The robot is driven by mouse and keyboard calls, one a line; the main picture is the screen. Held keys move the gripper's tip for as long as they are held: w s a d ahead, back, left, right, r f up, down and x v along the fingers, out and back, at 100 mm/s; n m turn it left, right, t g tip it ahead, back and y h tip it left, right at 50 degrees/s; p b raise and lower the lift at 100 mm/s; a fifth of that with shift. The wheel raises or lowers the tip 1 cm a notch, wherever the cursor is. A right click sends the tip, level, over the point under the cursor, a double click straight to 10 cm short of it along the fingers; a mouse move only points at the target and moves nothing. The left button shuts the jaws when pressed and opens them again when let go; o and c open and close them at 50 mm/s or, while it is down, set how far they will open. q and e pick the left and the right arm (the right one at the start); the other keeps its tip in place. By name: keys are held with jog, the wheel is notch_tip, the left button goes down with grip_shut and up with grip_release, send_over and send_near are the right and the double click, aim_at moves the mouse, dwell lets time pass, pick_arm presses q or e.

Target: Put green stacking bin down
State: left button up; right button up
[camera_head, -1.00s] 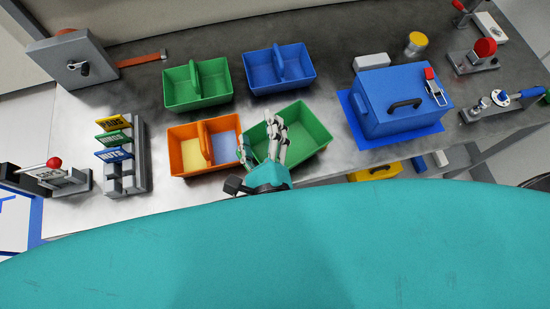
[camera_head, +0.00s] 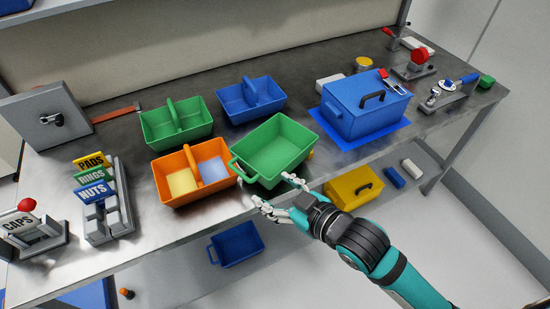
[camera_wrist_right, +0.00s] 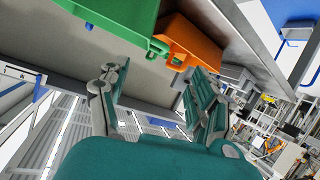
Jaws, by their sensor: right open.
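The green stacking bin (camera_head: 283,146) is empty and sits near the front edge of the workbench, right of the orange bin (camera_head: 166,184). Its handle loop is on its left end. My right gripper (camera_head: 275,190) is open and empty just in front of the bin, by the bench edge, with a finger close to the bin's near side; I cannot tell whether they touch. In the right wrist view, the open fingers (camera_wrist_right: 155,80) have nothing between them, with the green bin (camera_wrist_right: 122,18) and orange bin (camera_wrist_right: 192,48) beyond. My left gripper is not in view.
Another green bin (camera_head: 176,124) and a blue bin (camera_head: 250,99) stand behind. Below the bench are a yellow box (camera_head: 353,188) and another blue bin (camera_head: 236,244). A label stand (camera_head: 104,205) is at left.

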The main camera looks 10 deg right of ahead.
aim_at(254, 179)
jog(key=p+x, duration=0.1)
jog(key=x, duration=0.7)
jog(key=shift+a, duration=0.2)
jog(key=x, duration=0.2)
jog(key=p+x, duration=0.1)
jog(key=x, duration=0.2)
jog(key=shift+w+d+r, duration=0.15)
jog(key=shift+w+d, duration=0.05)
jog(key=shift+d, duration=0.15)
jog(key=shift+w+a, duration=0.1)
jog(key=shift+w, duration=0.05)
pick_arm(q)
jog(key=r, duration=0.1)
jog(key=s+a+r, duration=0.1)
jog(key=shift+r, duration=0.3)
pick_arm(e)
jog(key=shift+c, duration=0.8)
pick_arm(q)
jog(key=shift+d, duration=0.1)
pick_arm(e)
grip_shut()
